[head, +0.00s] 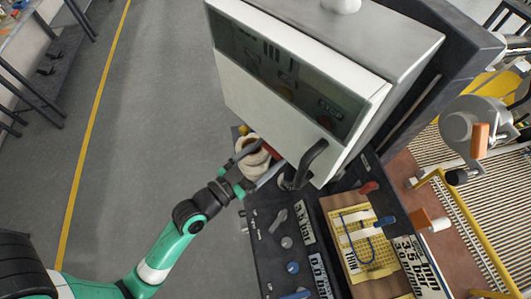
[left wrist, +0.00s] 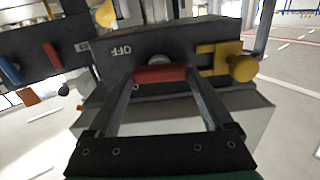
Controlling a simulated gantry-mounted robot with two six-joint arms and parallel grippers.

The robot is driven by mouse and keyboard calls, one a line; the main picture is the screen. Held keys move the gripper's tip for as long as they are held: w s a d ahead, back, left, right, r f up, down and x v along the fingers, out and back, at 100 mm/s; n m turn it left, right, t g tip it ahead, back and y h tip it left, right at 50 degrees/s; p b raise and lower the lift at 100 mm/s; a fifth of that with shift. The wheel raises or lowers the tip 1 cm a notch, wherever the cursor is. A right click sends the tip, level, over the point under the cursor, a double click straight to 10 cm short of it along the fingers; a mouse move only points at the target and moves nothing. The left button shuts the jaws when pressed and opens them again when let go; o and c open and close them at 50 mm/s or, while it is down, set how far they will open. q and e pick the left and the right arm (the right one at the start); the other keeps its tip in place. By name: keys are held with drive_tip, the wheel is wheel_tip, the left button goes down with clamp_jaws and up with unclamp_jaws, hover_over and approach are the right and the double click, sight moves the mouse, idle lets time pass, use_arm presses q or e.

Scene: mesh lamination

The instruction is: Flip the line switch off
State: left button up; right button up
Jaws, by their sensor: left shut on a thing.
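The line switch shows in the left wrist view as a red handle (left wrist: 160,74) on a dark box (left wrist: 200,38), with the word OFF (left wrist: 121,50) printed up and left of it. My left gripper (left wrist: 160,85) has its two fingers at the two ends of the red handle and is shut on it. In the head view the left gripper (head: 258,163) reaches the lower left side of the white cabinet (head: 300,85), and a bit of the red handle (head: 271,150) shows there. The switch's exact angle is hard to tell. My right gripper is not in view.
A yellow bracket with a knob (left wrist: 241,68) sits right of the handle. A dark control panel (head: 265,215) with knobs and levers lies below the cabinet, whose black door handle (head: 312,158) juts out near my gripper. The grey floor (head: 150,110) at left is clear.

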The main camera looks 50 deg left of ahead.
use_arm(q)
drive_tip(key=shift+n, duration=0.5)
drive_tip(key=o, duration=1.1)
drive_tip(key=shift+s, duration=0.15)
drive_tip(key=s, duration=0.3)
drive_tip(key=s+b, duration=0.1)
drive_tip(key=s, duration=0.3)
drive_tip(key=s+b, duration=0.1)
drive_tip(key=s, duration=0.3)
drive_tip(key=shift+s+d, duration=0.2)
drive_tip(key=shift+d, duration=0.15)
